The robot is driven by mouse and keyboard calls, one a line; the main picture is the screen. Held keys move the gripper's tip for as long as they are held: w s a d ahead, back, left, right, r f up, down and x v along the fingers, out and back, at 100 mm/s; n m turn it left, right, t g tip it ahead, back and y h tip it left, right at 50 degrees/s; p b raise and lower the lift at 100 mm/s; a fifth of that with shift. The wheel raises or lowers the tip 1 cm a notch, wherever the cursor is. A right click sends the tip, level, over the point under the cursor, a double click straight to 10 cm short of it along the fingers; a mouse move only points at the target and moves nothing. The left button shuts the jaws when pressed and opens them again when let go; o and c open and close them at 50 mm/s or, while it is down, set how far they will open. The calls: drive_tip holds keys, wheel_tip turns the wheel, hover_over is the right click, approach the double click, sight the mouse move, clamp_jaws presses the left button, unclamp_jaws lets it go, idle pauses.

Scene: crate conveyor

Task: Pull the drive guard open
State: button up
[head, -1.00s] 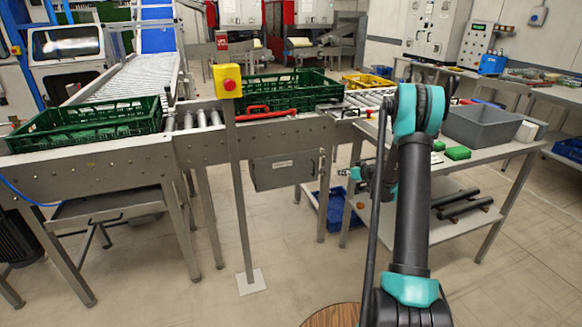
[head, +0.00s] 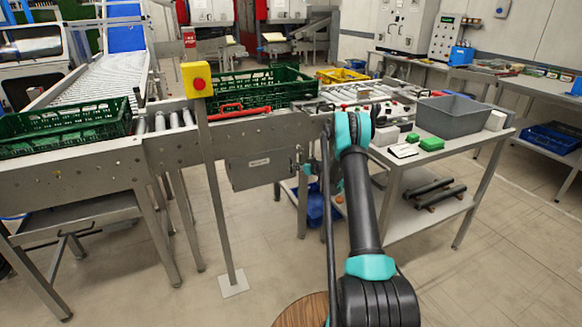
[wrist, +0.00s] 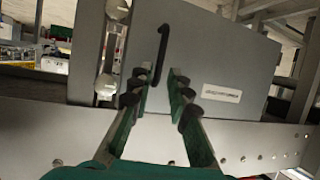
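The drive guard is a flat grey panel (head: 258,170) with a small white label, hanging under the conveyor's side in the head view. It fills much of the wrist view (wrist: 215,55), turned over, and looks shut. Its black bar handle (wrist: 162,42) stands near the panel's left edge there. My gripper (wrist: 163,78) is open and empty, its two fingers pointing at the panel. The handle's lower end shows between the fingertips, closer to the left one; I cannot tell whether they touch. In the head view my gripper (head: 303,168) is small beside the guard's right end, partly hidden by my arm.
A yellow box with a red button (head: 197,80) stands on a post in front of the conveyor. Green crates (head: 70,128) sit on the rollers. A steel table (head: 440,150) with a grey bin (head: 452,117) stands to the right.

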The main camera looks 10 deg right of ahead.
sight(291, 171)
drive_tip(key=x, duration=0.6)
drive_tip(key=shift+w+a+f, duration=0.15)
drive_tip(key=shift+w+a, duration=0.05)
drive_tip(key=shift+w, duration=0.15)
drive_tip(key=shift+c, duration=0.5)
clamp_jaws()
